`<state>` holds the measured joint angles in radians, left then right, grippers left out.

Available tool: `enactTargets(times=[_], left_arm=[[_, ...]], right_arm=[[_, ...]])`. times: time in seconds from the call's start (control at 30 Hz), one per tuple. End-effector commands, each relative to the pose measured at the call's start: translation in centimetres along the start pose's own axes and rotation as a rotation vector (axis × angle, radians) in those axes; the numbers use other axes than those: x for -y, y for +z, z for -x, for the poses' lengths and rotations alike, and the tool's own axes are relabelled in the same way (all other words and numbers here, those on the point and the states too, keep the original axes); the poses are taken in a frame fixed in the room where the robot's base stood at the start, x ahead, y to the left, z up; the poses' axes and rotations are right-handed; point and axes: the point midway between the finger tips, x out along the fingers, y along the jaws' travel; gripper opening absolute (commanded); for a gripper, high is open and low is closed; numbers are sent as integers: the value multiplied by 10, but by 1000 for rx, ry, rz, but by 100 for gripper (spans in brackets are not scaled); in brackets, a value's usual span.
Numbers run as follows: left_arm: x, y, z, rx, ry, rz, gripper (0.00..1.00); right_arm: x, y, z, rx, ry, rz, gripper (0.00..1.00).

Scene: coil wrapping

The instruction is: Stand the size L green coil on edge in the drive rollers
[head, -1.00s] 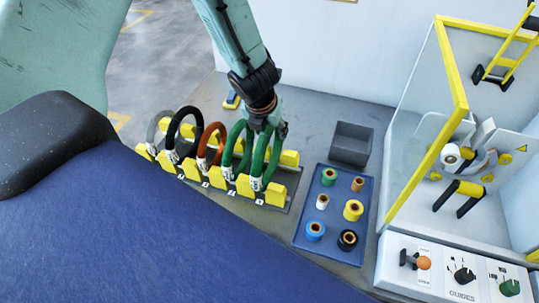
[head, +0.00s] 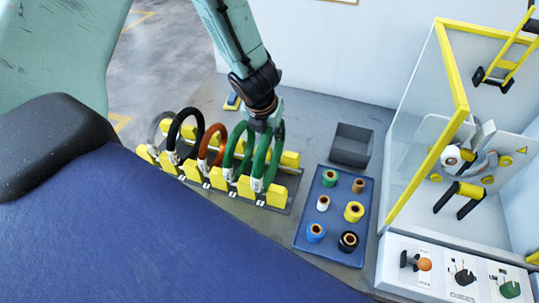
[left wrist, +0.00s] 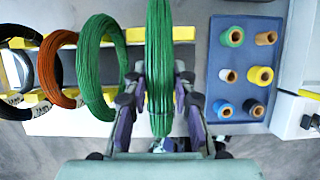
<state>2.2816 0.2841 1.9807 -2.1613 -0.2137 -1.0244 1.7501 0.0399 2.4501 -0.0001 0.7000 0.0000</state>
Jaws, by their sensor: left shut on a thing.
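Two green coils stand on edge at the right end of a yellow rack. My left gripper (head: 266,117) is shut on the top of the rightmost green coil (head: 276,160); the left wrist view shows that coil (left wrist: 159,60) edge-on between the fingers (left wrist: 160,88). The coil is upright and its lower part is at the rack slot. The other green coil (head: 230,150) stands to its left. Size marks on the tags are too small to read. A yellow roller with black arms (head: 468,189) sits below a ring head (head: 487,142) in the machine at right. My right gripper is out of view.
The yellow rack (head: 291,159) also holds orange, black and grey coils. A blue tray (head: 328,249) with several tape rolls and a grey bin (head: 352,145) lie between rack and machine. A clear guard with a yellow frame (head: 428,150) edges the machine. A control panel (head: 440,245) is in front.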

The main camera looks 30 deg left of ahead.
Motion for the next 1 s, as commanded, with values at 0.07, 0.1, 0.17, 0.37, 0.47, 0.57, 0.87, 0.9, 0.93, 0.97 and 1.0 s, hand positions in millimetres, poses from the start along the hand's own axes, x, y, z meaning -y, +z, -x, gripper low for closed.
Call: enactTargets(times=[0.07,0.1,0.17,0.37,0.47,0.57,0.87,0.9,0.93,0.97,1.0], left_arm=[[0,-1,0,-3,-2,0,0],[0,-1,0,-3,-2,0,0],[0,-1,0,-3,-2,0,0],[0,1,0,1,-2,0,0],[0,2,2,1,-1,0,0],[0,5,9,2,-1,0,0],[0,23,51,4,-2,2,0],[0,25,57,3,-2,1,0],[0,26,61,3,-1,1,0],[0,28,64,3,-1,1,0],[0,30,69,3,-1,1,0]], right_arm=[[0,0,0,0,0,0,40],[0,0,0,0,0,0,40],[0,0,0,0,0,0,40],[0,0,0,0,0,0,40],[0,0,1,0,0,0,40],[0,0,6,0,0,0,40],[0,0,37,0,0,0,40],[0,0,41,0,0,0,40],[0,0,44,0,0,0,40],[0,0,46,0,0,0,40],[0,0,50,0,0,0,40]])
